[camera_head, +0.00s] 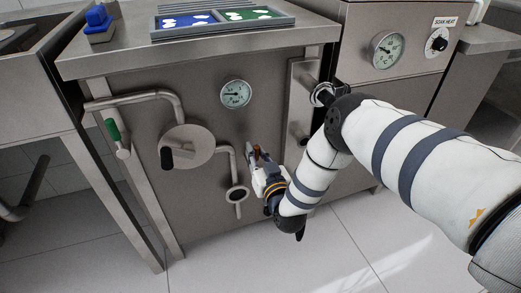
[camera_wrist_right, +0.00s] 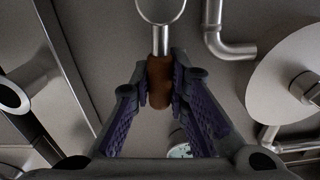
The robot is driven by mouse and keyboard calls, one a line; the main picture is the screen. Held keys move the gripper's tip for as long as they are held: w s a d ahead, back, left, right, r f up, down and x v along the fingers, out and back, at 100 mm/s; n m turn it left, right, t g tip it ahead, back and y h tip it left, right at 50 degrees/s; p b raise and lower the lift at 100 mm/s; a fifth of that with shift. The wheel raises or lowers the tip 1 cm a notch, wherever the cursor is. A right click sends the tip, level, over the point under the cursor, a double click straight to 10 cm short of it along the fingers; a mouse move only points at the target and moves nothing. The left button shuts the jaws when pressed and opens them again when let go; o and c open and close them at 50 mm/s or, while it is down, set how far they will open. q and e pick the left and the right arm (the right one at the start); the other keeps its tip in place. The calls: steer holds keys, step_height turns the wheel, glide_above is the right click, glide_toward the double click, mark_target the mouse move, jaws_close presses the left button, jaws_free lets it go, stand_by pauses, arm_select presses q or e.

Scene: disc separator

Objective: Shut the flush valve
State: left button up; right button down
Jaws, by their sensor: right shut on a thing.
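My right gripper (camera_head: 254,152) is low at the front panel, right of the bent pipe. In the right wrist view, its two purple-padded fingers (camera_wrist_right: 174,92) are shut around a brown handle grip (camera_wrist_right: 160,82). I take this to be the flush valve's handle, though no label shows. In the head view, my fingers hide most of the handle. The round fitting (camera_head: 237,195) on the pipe is just below and left of my gripper. My left gripper is not in view.
A round disc cover (camera_head: 187,147) with a black knob is left of the pipe. A pressure gauge (camera_head: 236,94) is above. A green-handled valve (camera_head: 112,130) hangs at the left. A tray (camera_head: 222,22) and a blue object (camera_head: 97,20) are on top. Floor space below is clear.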

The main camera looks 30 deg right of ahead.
steer(key=shift+a+n, duration=0.25)
steer(key=shift+n, duration=0.25)
steer(key=c, duration=1.5)
jaws_free()
steer(key=shift+a, duration=0.1)
steer(key=shift+w, duration=0.1)
steer(key=v, duration=1.2)
